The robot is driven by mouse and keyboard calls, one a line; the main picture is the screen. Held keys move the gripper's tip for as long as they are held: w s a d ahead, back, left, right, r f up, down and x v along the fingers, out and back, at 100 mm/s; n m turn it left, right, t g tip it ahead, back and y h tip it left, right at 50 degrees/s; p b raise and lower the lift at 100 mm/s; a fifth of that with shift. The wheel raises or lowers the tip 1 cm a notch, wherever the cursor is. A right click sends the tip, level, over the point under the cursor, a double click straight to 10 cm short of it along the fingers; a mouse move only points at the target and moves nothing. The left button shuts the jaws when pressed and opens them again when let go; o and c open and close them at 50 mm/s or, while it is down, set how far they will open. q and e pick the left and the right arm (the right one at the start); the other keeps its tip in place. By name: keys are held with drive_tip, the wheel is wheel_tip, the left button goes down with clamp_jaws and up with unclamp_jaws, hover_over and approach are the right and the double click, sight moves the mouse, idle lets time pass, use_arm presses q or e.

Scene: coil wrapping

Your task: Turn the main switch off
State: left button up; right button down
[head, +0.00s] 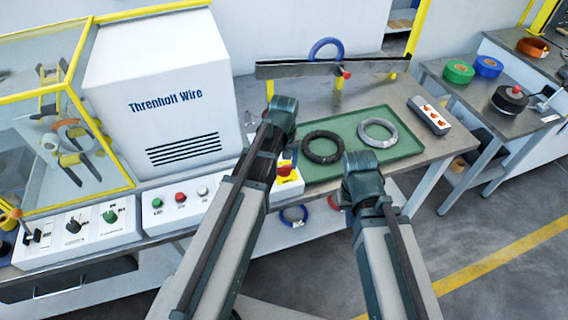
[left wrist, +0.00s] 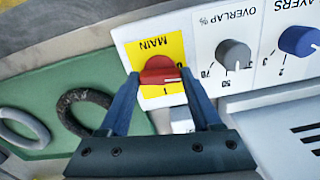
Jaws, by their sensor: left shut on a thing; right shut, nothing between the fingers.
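The main switch is a red knob on a yellow plate marked MAIN. It is at the right end of the control panel in the head view (head: 285,170) and large in the left wrist view (left wrist: 160,68). My left gripper (left wrist: 158,80) is shut on the red knob, one finger on each side. In the head view its arm hides part of the panel and its fingers are hard to make out. The knob's exact setting is hard to read. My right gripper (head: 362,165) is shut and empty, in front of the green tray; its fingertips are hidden.
The green tray (head: 400,150) holds a black coil (head: 322,158) and a grey coil (head: 390,140). Grey OVERLAP (left wrist: 233,54) and blue LAYERS (left wrist: 298,40) knobs sit beside the switch. Panel buttons (head: 181,198) lie left of my left arm. A power strip (head: 429,114) lies right of the tray.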

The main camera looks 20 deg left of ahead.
sight(284, 166)
use_arm(q)
drive_tip(key=shift+n, duration=0.9)
drive_tip(key=o, duration=1.4)
wheel_tip(284, 166, up, 14)
drive_tip(key=p, duration=1.4)
drive_tip(key=shift+f, duration=0.1)
